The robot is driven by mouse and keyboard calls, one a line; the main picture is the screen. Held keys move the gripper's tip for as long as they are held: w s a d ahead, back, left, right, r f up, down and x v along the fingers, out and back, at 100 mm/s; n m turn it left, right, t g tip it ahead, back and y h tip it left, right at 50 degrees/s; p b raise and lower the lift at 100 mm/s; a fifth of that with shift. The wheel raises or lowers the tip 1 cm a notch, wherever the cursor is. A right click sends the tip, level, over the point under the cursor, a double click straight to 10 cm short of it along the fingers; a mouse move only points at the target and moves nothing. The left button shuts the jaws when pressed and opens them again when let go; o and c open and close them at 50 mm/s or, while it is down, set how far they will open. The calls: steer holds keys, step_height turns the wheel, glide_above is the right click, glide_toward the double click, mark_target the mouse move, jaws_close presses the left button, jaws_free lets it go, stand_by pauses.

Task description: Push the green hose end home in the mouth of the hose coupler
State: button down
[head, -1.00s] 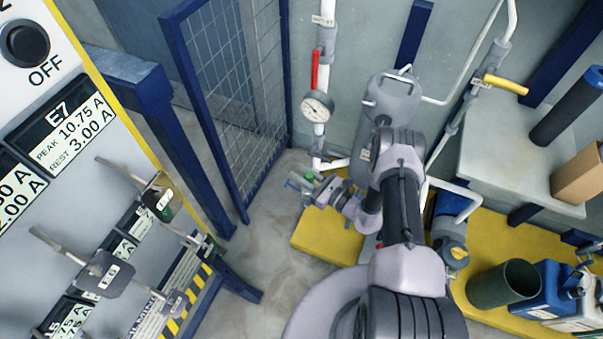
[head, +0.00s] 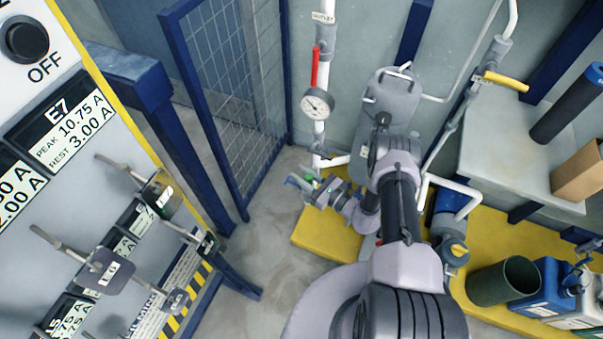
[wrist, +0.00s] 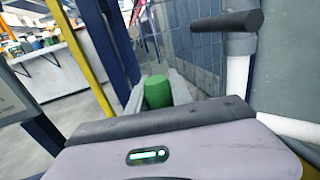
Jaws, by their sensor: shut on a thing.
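The green hose end (wrist: 158,92) is a short, upright-looking green cylinder between the two grey fingers of my gripper (wrist: 156,84) in the wrist view. My gripper is shut on it. A dark horizontal stub on a grey collar (wrist: 218,26), possibly the hose coupler, sits on the white pipe at the upper right of the wrist view. It is apart from the green end in the picture. Its mouth cannot be made out.
The white pipe (head: 319,128) carries a gauge (head: 317,104) and a red lever (head: 315,69). A blue-framed mesh panel (head: 238,95) stands left of it. A grey tank (head: 388,110) stands behind my arm. Bare floor (head: 258,225) lies to the left.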

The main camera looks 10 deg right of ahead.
steer(key=shift+f, duration=1.05)
steer(key=c, duration=1.1)
jaws_free()
steer(key=shift+d, duration=0.1)
steer(key=p+v, duration=0.4)
steer(key=v, duration=1.3)
steer(key=shift+s, duration=0.15)
